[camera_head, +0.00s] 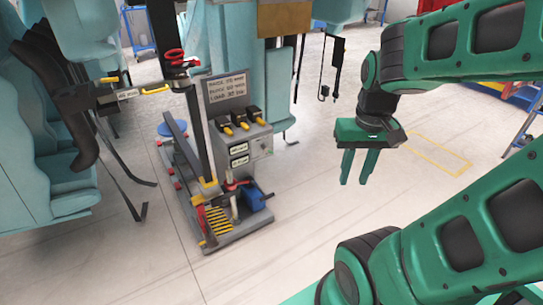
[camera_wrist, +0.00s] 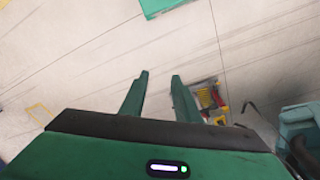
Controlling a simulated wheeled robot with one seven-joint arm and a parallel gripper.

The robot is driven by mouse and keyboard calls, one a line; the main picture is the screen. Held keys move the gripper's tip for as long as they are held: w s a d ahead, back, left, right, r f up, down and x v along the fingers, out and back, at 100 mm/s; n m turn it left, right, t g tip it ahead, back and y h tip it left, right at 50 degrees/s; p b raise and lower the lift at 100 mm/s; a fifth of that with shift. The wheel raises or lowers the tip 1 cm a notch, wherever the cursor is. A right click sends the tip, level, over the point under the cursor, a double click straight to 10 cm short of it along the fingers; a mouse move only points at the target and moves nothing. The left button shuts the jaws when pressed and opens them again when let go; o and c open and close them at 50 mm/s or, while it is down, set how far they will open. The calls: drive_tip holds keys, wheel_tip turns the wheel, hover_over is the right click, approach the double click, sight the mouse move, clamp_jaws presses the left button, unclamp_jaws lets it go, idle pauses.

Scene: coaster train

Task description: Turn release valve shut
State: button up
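My green gripper (camera_head: 355,180) hangs at the right of the head view, fingers pointing down, parted and empty. It is above open floor, to the right of the machine stand and apart from it. In the wrist view, the gripper (camera_wrist: 160,76) also shows a gap between its fingers. I cannot tell for sure which part is the release valve. Red round handles (camera_head: 175,57) sit near the top of the dark post. A smaller red part (camera_head: 236,185) shows low on the stand. A grey control box (camera_head: 250,145) carries several yellow-tipped levers (camera_head: 226,129).
Teal seats (camera_head: 40,150) with black restraints fill the left. A sign (camera_head: 227,88) stands behind the levers. The pale floor (camera_head: 300,215) is clear between stand and gripper.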

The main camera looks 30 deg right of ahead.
sight(271, 152)
drive_tip(key=w+d+f+n+t+h, duration=0.1)
drive_tip(key=w+d+f+n+t, duration=0.3)
drive_tip(key=w, duration=0.7)
drive_tip(key=w+d+f+h, duration=0.1)
drive_tip(key=w+d+f, duration=0.3)
drive_tip(key=w, duration=0.8)
drive_tip(key=w+d+f+n+t+h, duration=0.1)
drive_tip(key=w+d+f+n+t, duration=0.15)
drive_tip(key=w+f, duration=0.6)
drive_tip(key=w+a+f+n+t, duration=0.2)
drive_tip(key=w+f+n+t, duration=0.15)
drive_tip(key=w+f, duration=0.4)
drive_tip(key=w+a+f+n+t, duration=0.2)
drive_tip(key=w+f+t, duration=0.3)
drive_tip(key=f, duration=0.4)
drive_tip(key=shift+g, duration=0.5)
drive_tip(key=x, duration=0.8)
drive_tip(key=r+x, duration=0.1)
drive_tip(key=x, duration=0.2)
drive_tip(key=shift+w+d+f, duration=0.1)
drive_tip(key=shift+w+d, duration=0.2)
drive_tip(key=shift+w, duration=0.2)
clamp_jaws()
drive_tip(key=shift+a, duration=0.2)
